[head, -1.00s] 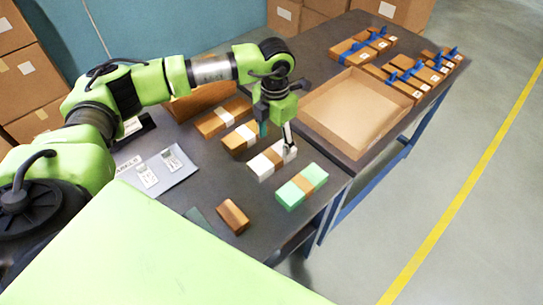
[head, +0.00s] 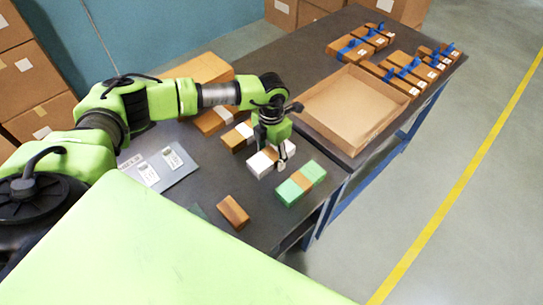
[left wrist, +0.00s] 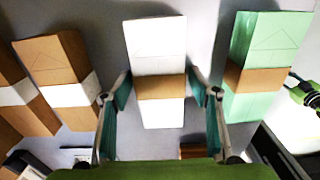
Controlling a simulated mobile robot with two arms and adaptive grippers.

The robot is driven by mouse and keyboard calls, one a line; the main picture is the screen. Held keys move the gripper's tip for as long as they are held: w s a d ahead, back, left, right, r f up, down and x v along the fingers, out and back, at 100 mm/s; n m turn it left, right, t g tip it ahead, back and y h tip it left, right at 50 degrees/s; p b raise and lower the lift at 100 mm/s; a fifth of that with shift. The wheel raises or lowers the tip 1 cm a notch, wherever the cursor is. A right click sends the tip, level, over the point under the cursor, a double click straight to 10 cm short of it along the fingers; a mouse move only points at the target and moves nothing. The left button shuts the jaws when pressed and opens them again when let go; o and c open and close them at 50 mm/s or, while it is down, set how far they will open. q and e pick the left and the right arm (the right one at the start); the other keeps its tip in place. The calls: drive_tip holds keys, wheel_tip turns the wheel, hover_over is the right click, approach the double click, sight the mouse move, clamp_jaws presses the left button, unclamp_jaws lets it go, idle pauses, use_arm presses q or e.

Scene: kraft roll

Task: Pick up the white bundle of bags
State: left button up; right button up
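The white bundle of bags (head: 258,166), with a brown band around its middle, lies on the dark table between a brown bundle with a white band (head: 237,138) and a mint-green bundle (head: 301,184). My left gripper (head: 272,161) is over it, pointing down, and hides part of it. In the left wrist view, the white bundle (left wrist: 157,47) lies between the two fingers of my left gripper (left wrist: 160,92). The fingers are apart, one at each side near the band. I cannot tell whether they touch it.
An empty, open cardboard tray (head: 355,110) stands to the right. Several brown bundles with blue ties (head: 410,78) lie beyond it. A small brown block (head: 233,212) lies in front, and a grey sheet with labels (head: 160,170) lies to the left. The neighbouring bundles leave narrow gaps.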

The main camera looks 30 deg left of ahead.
use_arm(q)
drive_tip(key=c, duration=0.9)
drive_tip(key=shift+o, duration=0.2)
drive_tip(key=shift+r, duration=0.1)
